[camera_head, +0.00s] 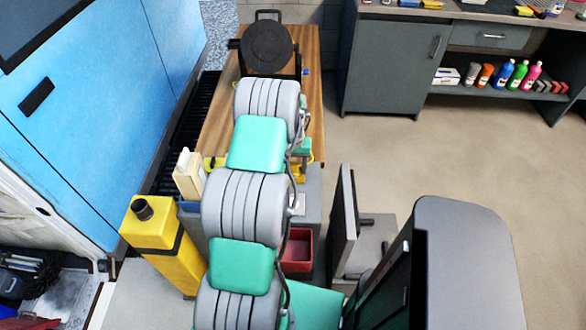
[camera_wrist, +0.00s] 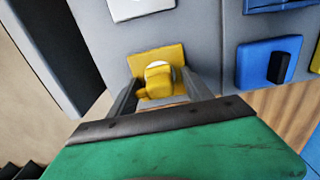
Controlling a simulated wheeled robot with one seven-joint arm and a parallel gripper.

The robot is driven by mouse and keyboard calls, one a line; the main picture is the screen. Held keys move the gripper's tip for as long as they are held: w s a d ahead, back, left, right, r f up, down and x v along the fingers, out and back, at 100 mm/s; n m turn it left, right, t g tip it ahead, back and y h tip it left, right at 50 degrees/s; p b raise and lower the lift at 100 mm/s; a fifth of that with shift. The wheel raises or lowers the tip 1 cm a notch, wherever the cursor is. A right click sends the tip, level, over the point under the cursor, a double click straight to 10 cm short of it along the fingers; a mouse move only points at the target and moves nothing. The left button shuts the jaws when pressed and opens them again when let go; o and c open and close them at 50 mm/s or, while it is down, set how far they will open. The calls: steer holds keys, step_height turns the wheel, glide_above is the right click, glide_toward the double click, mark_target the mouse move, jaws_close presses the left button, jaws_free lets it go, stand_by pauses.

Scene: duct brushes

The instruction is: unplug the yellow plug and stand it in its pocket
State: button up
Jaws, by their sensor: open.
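In the wrist view, a yellow plug (camera_wrist: 155,88) sits at a yellow square plate (camera_wrist: 158,60) on a grey panel. A pale round part shows between plug and plate. My gripper (camera_wrist: 160,84) is open, with one dark finger on each side of the plug. I cannot tell whether the fingers touch it. In the head view my arm covers much of the work area, and the plug and fingers cannot be made out there. I cannot identify the plug's pocket in either view.
A blue plate (camera_wrist: 268,62) with a black part sits right of the yellow one, and a white plate (camera_wrist: 140,6) sits above.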

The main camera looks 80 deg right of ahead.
mark_target(294, 163)
steer(key=shift+c, duration=0.4)
stand_by(0.6)
jaws_close()
stand_by(0.4)
steer(key=shift+r, duration=0.1)
steer(key=shift+r+p, duration=1.2)
steer(key=shift+r, duration=1.75)
steer(key=shift+r+p, duration=0.65)
steer(key=shift+r, duration=0.8)
